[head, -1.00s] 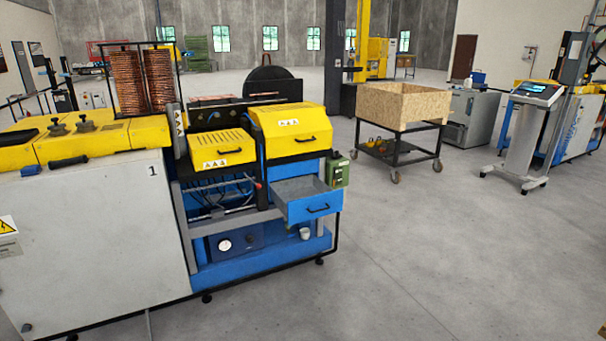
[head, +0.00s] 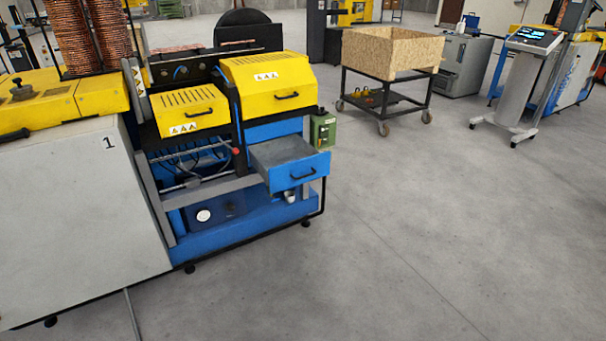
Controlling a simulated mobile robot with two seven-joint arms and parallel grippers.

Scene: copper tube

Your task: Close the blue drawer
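The blue drawer (head: 299,172) is pulled open from the front of the machine, below the right-hand yellow cover (head: 268,84). Its blue front carries a dark handle (head: 303,173), and its grey inside shows from above. Neither of my grippers shows in the head view.
The machine's blue base (head: 240,228) and its large grey panel (head: 75,215) fill the left side. A wooden crate on a black wheeled cart (head: 391,54) stands behind to the right, near a screen on a stand (head: 522,70). The grey floor (head: 430,230) in front and to the right is clear.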

